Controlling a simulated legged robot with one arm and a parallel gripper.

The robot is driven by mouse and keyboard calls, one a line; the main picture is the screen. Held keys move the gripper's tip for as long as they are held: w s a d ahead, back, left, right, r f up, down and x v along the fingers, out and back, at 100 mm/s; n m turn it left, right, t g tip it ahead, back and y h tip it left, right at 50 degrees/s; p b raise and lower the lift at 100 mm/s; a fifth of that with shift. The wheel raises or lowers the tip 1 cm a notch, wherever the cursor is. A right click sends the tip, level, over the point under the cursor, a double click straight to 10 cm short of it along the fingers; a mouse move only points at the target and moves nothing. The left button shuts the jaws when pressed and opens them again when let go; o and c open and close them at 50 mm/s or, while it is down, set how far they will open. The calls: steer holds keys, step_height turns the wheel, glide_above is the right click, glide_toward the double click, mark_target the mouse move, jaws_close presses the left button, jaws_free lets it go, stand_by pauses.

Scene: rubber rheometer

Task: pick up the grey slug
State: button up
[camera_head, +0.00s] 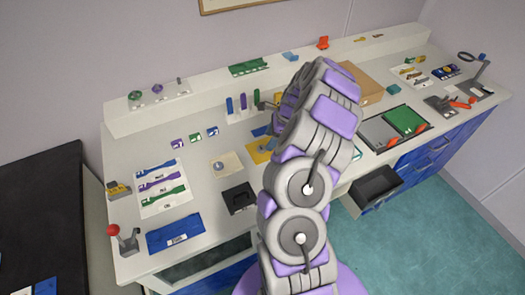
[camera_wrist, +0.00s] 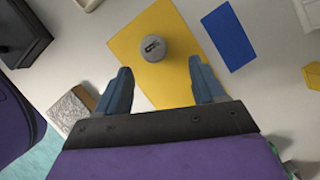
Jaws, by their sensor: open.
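A grey slug (camera_wrist: 152,49), round with a small dark mark on top, sits on a yellow sheet (camera_wrist: 173,88) in the wrist view. My gripper (camera_wrist: 160,66) is open and empty, its two blue-grey fingers apart on the near side of the slug. The slug is ahead of the gap, slightly left of its middle, and no contact shows. In the head view the yellow sheet (camera_head: 260,155) is partly covered by my arm, and I cannot make out the slug there.
Another round greyish piece lies on a beige sheet (camera_head: 228,172) to the left. A black box (camera_head: 239,198) stands in front of it. A blue rectangle (camera_wrist: 229,37) lies right of the yellow sheet, and a silvery block (camera_wrist: 70,108) is left of my fingers.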

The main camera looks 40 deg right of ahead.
mark_target(263, 148)
steer(key=x, duration=0.2)
steer(key=b+x, duration=0.1)
steer(key=x, duration=0.1)
steer(key=shift+a+r, duration=0.1)
steer(key=shift+a, duration=0.7)
steer(key=shift+d, duration=0.5)
steer(key=c, duration=0.6)
steer(key=shift+a, duration=0.25)
steer(key=c, duration=0.5)
